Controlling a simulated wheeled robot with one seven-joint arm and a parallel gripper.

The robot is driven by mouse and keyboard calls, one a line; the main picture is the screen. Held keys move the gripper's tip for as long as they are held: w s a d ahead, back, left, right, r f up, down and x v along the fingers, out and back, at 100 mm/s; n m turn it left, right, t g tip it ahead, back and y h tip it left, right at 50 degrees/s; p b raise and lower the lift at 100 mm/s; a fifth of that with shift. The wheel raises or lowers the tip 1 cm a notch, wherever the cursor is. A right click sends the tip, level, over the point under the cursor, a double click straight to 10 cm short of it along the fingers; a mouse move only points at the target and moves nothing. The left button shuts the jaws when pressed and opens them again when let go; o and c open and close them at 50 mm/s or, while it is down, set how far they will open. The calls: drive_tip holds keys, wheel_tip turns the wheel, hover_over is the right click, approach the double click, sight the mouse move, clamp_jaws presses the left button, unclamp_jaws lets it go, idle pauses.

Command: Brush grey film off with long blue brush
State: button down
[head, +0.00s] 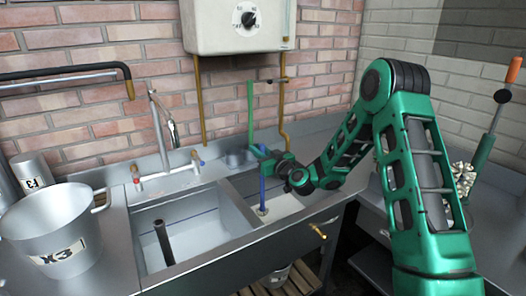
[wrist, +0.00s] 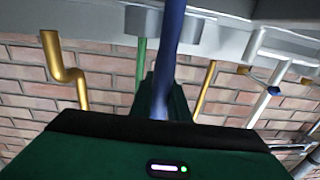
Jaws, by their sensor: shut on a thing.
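My gripper (head: 268,158) is shut on the long blue brush (head: 262,190) above the right sink basin (head: 286,205). The brush hangs about upright, and its lower end reaches down into that basin, near the floor. Whether it touches the floor I cannot tell. In the wrist view the blue handle (wrist: 168,60) runs up from between the green fingers, and the brush head is not in view there. I cannot make out any grey film clearly in either view.
The left basin (head: 205,225) holds a dark upright tube (head: 164,243). A large metal pail marked X3 (head: 35,222) stands on the left counter. Taps (head: 160,125) rise behind the basins. A white wall heater (head: 215,28) and brass pipes (head: 199,100) are at the back.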

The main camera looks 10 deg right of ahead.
drive_tip(key=shift+s+a, duration=0.95)
drive_tip(key=shift+a, duration=1.75)
drive_tip(key=s+d, duration=0.2)
drive_tip(key=d, duration=0.3)
drive_tip(key=shift+d+r, duration=0.15)
drive_tip(key=shift+d, duration=0.2)
wheel_tip(320, 180, up, 20)
